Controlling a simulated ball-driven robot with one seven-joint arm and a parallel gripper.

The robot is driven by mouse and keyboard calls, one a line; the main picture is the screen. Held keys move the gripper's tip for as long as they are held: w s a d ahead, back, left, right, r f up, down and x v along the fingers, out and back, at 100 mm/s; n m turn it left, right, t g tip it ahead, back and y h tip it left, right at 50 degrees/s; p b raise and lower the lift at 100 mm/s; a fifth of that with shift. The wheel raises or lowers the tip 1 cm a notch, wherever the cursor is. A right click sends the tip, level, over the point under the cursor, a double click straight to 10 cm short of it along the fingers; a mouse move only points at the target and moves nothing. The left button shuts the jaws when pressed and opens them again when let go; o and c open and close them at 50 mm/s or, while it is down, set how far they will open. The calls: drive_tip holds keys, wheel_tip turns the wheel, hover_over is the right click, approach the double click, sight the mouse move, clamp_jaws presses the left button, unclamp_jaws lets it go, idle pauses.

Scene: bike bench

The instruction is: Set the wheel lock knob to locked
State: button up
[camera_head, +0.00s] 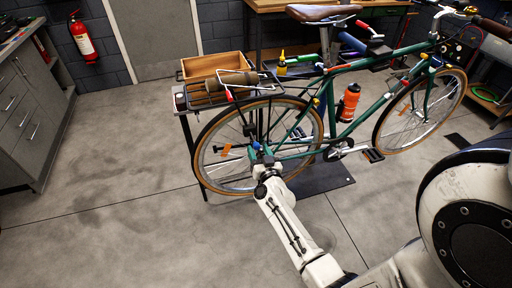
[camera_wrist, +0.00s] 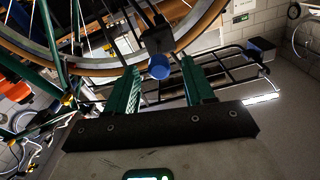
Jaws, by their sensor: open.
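The green bicycle (camera_head: 350,131) stands upright with its rear wheel (camera_head: 207,150) toward the left. In the wrist view, a blue round knob (camera_wrist: 159,67) on a dark block (camera_wrist: 157,40) sits beside the rear wheel's tyre; I take it to be the wheel lock knob. My gripper (camera_wrist: 160,88) has its two green fingers apart, with the knob between and just beyond the tips. No contact is visible. In the head view, my gripper (camera_head: 264,158) is at the rear wheel hub area and hides most of the knob. Whether the knob stands at locked cannot be read.
An orange bottle (camera_head: 348,102) and the pedal (camera_head: 373,155) are to the right of my gripper. Grey cabinets (camera_head: 30,110) line the left. The floor (camera_head: 110,200) at left is clear.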

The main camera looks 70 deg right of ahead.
sight(258, 148)
drive_tip(key=shift+x, duration=1.5)
clamp_jaws()
